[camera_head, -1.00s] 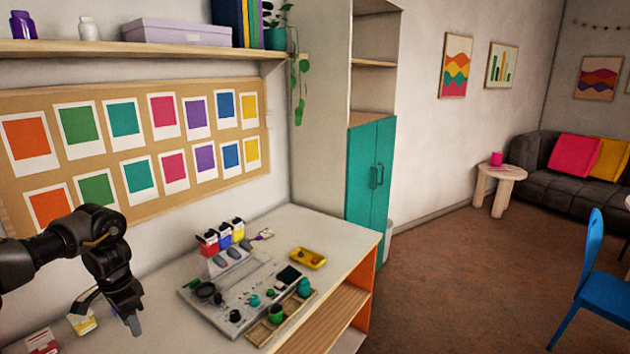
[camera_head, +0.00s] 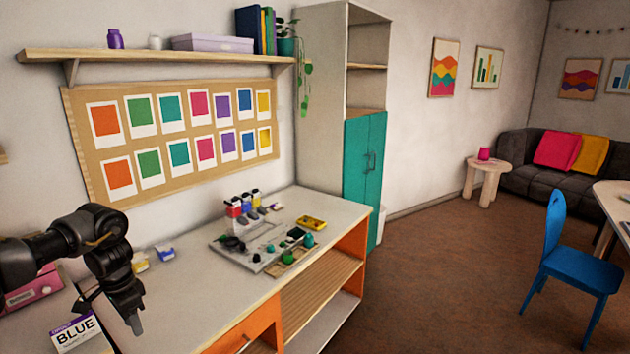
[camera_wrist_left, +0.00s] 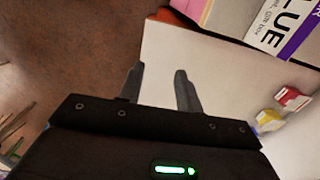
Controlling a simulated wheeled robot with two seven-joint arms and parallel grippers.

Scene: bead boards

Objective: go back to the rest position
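My left gripper (camera_head: 136,325) hangs over the front left part of the white worktop (camera_head: 190,310), fingers pointing down. In the left wrist view the two fingers of this gripper (camera_wrist_left: 160,72) stand apart with nothing between them, so it is open and empty. A white card or box lettered BLUE (camera_head: 78,334) lies left of the gripper; it also shows in the left wrist view (camera_wrist_left: 290,35). My right gripper is in neither view.
A grey bead board (camera_head: 255,262) with small pots stands on the worktop, a yellow tray (camera_head: 312,223) behind it. A pink box (camera_head: 35,290) lies at the left. Small boxes (camera_head: 165,252) stand near the wall. A blue chair (camera_head: 570,262) is at right; the floor between is clear.

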